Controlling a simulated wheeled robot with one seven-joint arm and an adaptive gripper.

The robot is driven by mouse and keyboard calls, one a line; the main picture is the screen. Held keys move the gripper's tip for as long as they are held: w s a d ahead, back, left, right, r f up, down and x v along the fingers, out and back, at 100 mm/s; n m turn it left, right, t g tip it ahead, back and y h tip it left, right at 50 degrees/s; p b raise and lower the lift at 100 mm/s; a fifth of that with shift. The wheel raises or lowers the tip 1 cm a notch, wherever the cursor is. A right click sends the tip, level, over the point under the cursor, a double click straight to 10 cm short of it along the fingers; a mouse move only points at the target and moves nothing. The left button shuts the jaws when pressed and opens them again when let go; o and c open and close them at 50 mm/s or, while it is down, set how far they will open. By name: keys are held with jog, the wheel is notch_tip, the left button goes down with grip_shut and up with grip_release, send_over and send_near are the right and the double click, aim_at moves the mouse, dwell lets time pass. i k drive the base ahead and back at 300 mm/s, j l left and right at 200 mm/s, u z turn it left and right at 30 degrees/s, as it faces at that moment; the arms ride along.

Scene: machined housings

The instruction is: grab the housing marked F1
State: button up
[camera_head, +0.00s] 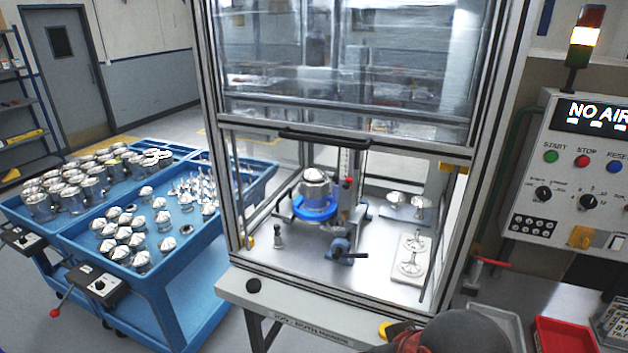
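No F1 mark is legible on any part, so I cannot tell which housing bears it. Several silver cup-shaped housings (93,190) stand crowded in the left part of the blue cart. One domed metal part (314,188) sits upright on a blue ring fixture (315,208) inside the framed enclosure. Several smaller domed parts (138,238) stand in rows in the cart's front middle tray. My gripper's fingers do not show. A dark rounded shape at the bottom edge may be part of my arm, but I cannot be sure.
The blue cart (168,286) stands left of the enclosure. The enclosure's clear door (345,65) is raised, leaving its lower front open. A control panel (575,180) reading "NO AIR" is at the right. A red bin (562,336) lies at the lower right.

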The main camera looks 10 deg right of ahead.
aim_at(315, 195)
jog(key=i+j+z, duration=0.1)
jog(key=i+j, duration=0.15)
jog(key=i+j+z, duration=0.1)
jog(key=i+j, duration=0.15)
jog(key=i+j+z, duration=0.15)
jog(key=j, duration=0.3)
jog(key=i+j+z, duration=0.1)
jog(key=i+j, duration=0.15)
jog(key=i+j+z, duration=0.1)
jog(key=j, duration=0.4)
jog(key=i+j+z, duration=0.1)
jog(key=i+j, duration=0.2)
jog(key=j, duration=0.1)
